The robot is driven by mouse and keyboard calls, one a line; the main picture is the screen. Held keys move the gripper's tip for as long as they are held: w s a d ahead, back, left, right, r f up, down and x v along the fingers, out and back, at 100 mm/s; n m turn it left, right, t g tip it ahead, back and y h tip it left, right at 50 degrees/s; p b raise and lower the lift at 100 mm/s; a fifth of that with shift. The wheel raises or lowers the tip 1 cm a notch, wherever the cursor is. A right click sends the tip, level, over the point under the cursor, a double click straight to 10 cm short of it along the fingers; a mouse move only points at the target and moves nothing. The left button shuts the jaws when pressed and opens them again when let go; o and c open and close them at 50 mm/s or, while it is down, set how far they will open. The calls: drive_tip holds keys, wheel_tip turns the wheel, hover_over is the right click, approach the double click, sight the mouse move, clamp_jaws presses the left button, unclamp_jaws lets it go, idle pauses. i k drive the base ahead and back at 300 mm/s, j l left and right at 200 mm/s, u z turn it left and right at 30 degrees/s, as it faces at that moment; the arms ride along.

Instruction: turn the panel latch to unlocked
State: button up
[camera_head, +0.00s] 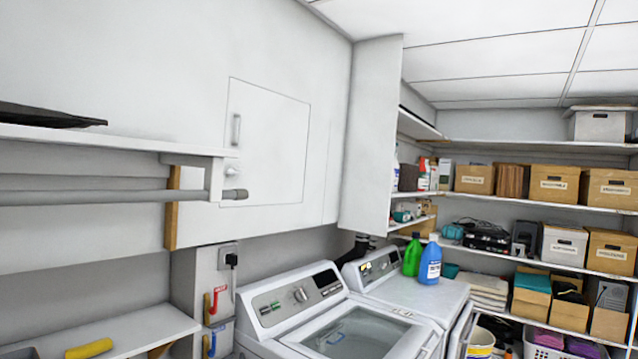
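A square white access panel (270,145) is set in the white wall, left of the middle of the view. It looks flush with the wall. A small vertical handle (237,129) is near its left edge. Below the handle is a small pale knob (233,170), which looks like the latch. It is too small to tell which way it is turned. The end of a grey rod is close below it in the picture. My gripper is not in view.
A white shelf (110,138) with the grey rod (100,197) under it juts in from the left. A washer (290,300) and another white machine (400,292) stand below the panel. Green (413,255) and blue (430,262) bottles stand on the second machine. Shelves with boxes (553,184) fill the right.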

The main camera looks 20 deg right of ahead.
sight(230, 173)
drive_tip(key=z, duration=0.15)
drive_tip(key=i+l, duration=0.15)
drive_tip(key=i, duration=0.3)
drive_tip(key=i+l, duration=0.2)
drive_tip(key=i, duration=0.3)
